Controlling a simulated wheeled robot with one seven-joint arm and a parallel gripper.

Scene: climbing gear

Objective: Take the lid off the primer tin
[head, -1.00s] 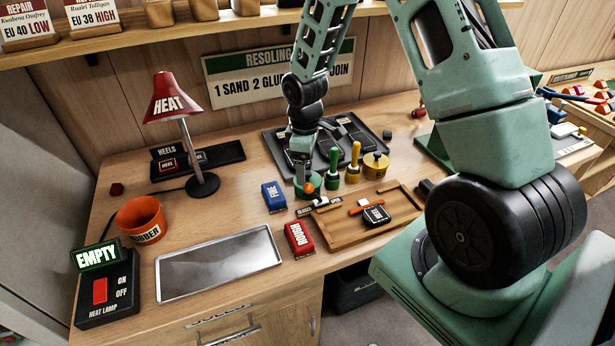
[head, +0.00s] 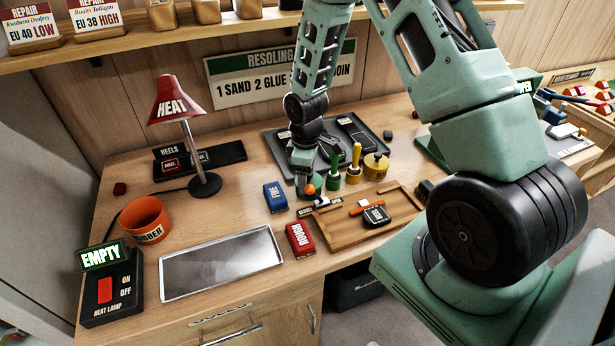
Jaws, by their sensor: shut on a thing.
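A low green tin (head: 317,181), which I take for the primer tin, stands near the back of the bench, left of a green-handled brush. My gripper (head: 303,188) points straight down over it, with its fingers shut at the tin's top, on what looks like its lid. The fingers and wrist hide most of the lid, and I cannot tell whether a gap shows beneath it. An orange ball (head: 309,190) sits right in front of the fingers. A yellow tin (head: 376,166) with its lid on stands to the right.
Green (head: 334,170) and yellow (head: 355,158) brushes stand close to the right. A dark tray (head: 374,135) lies behind. The metal tray (head: 222,263) at front left is empty.

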